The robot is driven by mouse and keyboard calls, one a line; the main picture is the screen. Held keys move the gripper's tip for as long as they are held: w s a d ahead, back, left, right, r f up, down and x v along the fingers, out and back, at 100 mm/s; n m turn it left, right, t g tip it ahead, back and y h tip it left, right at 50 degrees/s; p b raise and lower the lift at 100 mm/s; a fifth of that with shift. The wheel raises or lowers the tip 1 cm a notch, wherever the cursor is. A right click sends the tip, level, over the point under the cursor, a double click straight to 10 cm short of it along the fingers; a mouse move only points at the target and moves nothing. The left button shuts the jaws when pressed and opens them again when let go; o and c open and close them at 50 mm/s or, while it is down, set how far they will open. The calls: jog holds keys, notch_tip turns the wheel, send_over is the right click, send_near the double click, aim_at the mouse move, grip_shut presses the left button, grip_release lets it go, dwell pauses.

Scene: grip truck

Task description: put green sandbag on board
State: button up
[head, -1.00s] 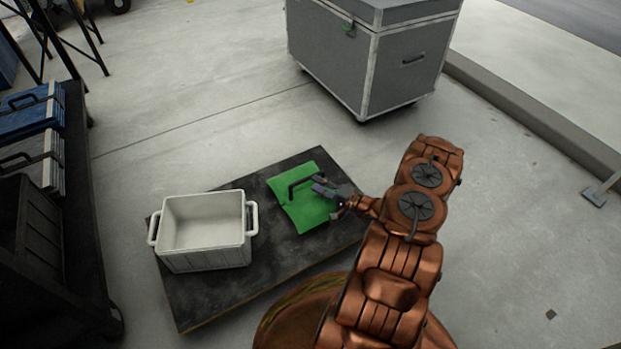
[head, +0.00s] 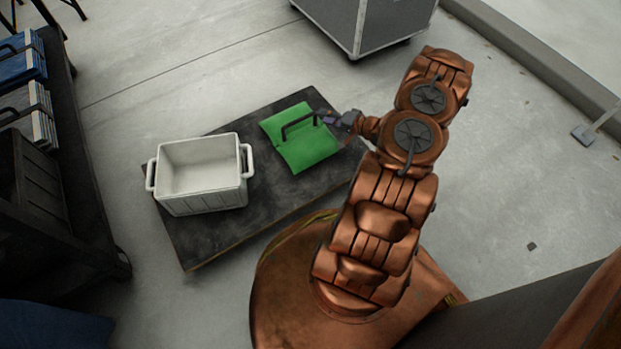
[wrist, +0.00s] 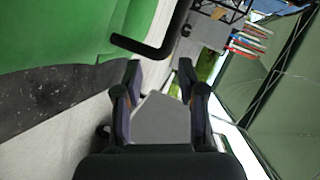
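The green sandbag (head: 306,148) lies flat on the dark board (head: 215,240), right of the white bin. Its black handle (head: 298,126) stands up from its top. My gripper (head: 330,118) is at the sandbag's upper right edge, close to the right end of the handle. In the wrist view the sandbag (wrist: 60,35) fills the upper left and the handle (wrist: 150,48) reaches in just ahead of my fingers. My gripper (wrist: 158,80) is open there, with nothing between its fingertips.
A white bin (head: 203,203) with side handles stands on the board's left part. A dark shelf cart (head: 70,150) with blue and grey bags is at the left. A grey wheeled case (head: 375,25) stands at the back. The floor between is clear.

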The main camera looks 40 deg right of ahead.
jog(key=w+d+r+n+g+h, duration=0.3)
jog(key=w+r+n+g+h, duration=0.15)
jog(key=w+r, duration=0.35)
jog(key=s+a+r+n+g+h, duration=0.1)
jog(key=s+a+r+g, duration=0.1)
jog(key=s+a+r, duration=0.3)
jog(key=s+a+r+g+h, duration=0.2)
jog(key=r, duration=0.6)
jog(key=s+a+r+n+g+y, duration=0.1)
jog(key=s+a+r, duration=0.3)
jog(key=s+a, duration=0.5)
jog(key=s+a+r+n+g+y, duration=0.1)
jog(key=s+a+r+g, duration=0.3)
jog(key=s+a, duration=0.6)
jog(key=s+a+r+n+g+y, duration=0.1)
jog(key=s+a+r+n+g, duration=0.2)
jog(key=s+a, duration=0.6)
jog(key=s+r, duration=0.2)
jog(key=s, duration=0.3)
jog(key=shift+s+a+r+n, duration=0.2)
jog(key=shift+s+a+n, duration=0.05)
jog(key=shift+s+n, duration=0.1)
jog(key=shift+r+g, duration=0.1)
jog(key=shift+g, duration=0.15)
